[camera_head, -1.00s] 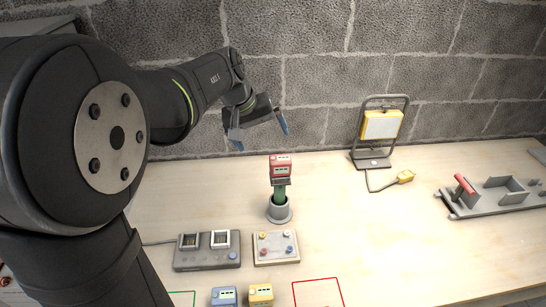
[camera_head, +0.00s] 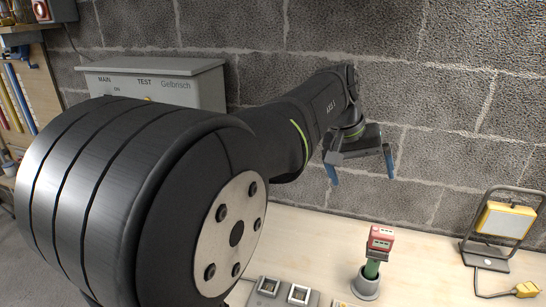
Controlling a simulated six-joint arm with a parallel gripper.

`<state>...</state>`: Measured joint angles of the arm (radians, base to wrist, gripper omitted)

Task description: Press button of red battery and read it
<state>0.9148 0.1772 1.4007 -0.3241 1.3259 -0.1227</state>
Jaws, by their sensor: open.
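The red battery (camera_head: 381,239) sits upright on top of a green piece (camera_head: 371,269) that stands in a grey round holder (camera_head: 366,284) on the wooden bench. Small light marks show on the battery's front, but they are too small to read, and I cannot pick out its button. My gripper (camera_head: 362,178) is open and empty, its two blue-tipped fingers apart. It hangs above and to the left of the battery in the picture, apart from it.
A grey unit with two white-framed sockets (camera_head: 299,294) is at the bottom edge. A yellow work lamp (camera_head: 506,220) with a cable and yellow plug (camera_head: 527,290) stands right. A grey cabinet (camera_head: 155,84) is behind my arm. The bench (camera_head: 310,232) around the battery is clear.

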